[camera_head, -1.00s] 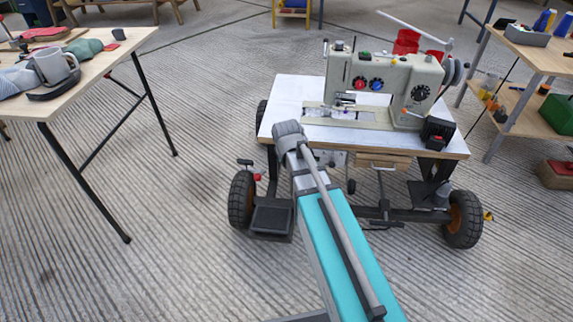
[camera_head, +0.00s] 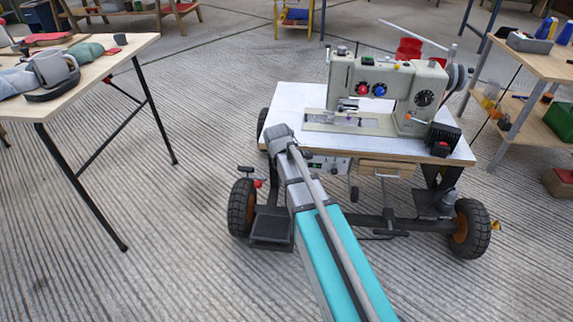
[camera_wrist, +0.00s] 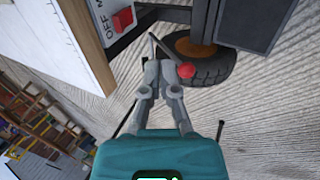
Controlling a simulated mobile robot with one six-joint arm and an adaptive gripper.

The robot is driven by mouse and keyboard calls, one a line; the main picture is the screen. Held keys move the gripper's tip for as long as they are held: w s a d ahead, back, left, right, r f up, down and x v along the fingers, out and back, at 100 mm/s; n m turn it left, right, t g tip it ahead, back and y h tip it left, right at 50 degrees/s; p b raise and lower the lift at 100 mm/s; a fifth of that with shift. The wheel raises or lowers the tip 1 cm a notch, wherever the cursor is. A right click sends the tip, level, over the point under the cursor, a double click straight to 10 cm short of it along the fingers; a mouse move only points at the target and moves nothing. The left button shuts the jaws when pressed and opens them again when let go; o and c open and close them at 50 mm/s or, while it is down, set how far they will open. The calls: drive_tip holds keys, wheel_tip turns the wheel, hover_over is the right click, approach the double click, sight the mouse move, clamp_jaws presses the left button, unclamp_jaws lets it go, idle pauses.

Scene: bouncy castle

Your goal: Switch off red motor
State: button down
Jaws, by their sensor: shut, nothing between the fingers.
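In the wrist view a red switch (camera_wrist: 123,18) sits on a white panel (camera_wrist: 107,30) lettered "OFF", with more lettering cut off at the edge. I cannot tell its set position. The panel (camera_head: 329,166) hangs under the sewing table's front edge in the head view. My gripper (camera_wrist: 163,66) is shut and empty, apart from the switch, below and right of it in the wrist view. A red ball knob on a lever (camera_wrist: 187,70) appears just right of the fingertips; contact is unclear. In the head view my arm hides the gripper.
The sewing machine (camera_head: 385,88) stands on a wheeled white-topped table (camera_head: 290,100). A black tyre (camera_wrist: 212,66) and the table edge (camera_wrist: 83,45) are close to my gripper. A wooden table (camera_head: 105,65) stands left, shelving (camera_head: 540,60) right.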

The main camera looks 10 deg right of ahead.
drive_tip(key=w+d+f+b, duration=0.2)
drive_tip(key=w+f+b, duration=0.5)
drive_tip(key=f+b, duration=0.1)
drive_tip(key=shift+w+d+f, duration=0.2)
drive_tip(key=shift+w+d, duration=0.1)
drive_tip(key=shift+w, duration=0.05)
idle(0.8)
drive_tip(key=shift+d, duration=0.1)
